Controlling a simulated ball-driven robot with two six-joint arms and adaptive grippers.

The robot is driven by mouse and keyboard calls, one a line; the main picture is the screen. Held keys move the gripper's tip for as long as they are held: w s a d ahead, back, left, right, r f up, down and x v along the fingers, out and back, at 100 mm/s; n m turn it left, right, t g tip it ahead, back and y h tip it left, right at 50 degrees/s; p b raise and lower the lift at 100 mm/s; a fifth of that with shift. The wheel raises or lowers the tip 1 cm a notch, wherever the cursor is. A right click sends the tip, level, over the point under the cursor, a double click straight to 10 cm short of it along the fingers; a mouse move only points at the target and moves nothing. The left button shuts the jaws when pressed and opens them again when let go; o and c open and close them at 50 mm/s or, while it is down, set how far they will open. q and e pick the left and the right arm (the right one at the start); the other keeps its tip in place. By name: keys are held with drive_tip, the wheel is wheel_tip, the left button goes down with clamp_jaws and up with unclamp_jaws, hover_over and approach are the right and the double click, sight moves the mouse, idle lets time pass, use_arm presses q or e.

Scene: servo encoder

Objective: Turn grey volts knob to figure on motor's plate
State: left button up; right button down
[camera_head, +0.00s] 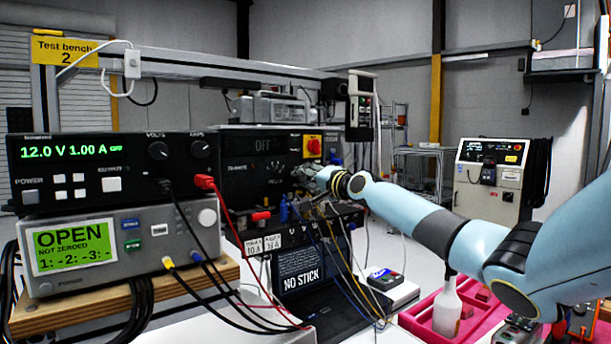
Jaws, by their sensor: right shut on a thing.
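The black drive unit (240,180) with a dim "OFF" display stands at the middle of the bench. My right gripper (308,176) reaches its front from the right and is shut at the panel, beside a small marked dial area (276,180). The grey volts knob is hidden by the fingers, which appear closed around it. A black knob labelled VOLTS (158,150) sits on the bench supply (90,165), which reads 12.0 V 1.00 A OFF. I cannot make out the motor or the figure on its plate. My left gripper is out of view.
A grey meter (110,240) reading OPEN, NOT ZEROED stands on a wooden shelf (205,285). Red, black, blue and yellow leads hang in front of the drive unit. A red switch (313,146) sits just above my gripper. A pink tray (415,318) with a white bottle (447,312) lies lower right.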

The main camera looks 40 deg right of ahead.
sight(301, 152)
drive_tip(key=shift+f+m, duration=0.1)
drive_tip(key=shift+m, duration=0.4)
drive_tip(key=c, duration=1.1)
unclamp_jaws()
drive_tip(key=r, duration=0.6)
drive_tip(key=shift+w+d+r, duration=0.1)
drive_tip(key=shift+d+r, duration=0.25)
drive_tip(key=r, duration=0.1)
drive_tip(key=a+r, duration=0.1)
drive_tip(key=r, duration=0.1)
drive_tip(key=shift+r, duration=0.25)
drive_tip(key=shift+d, duration=0.25)
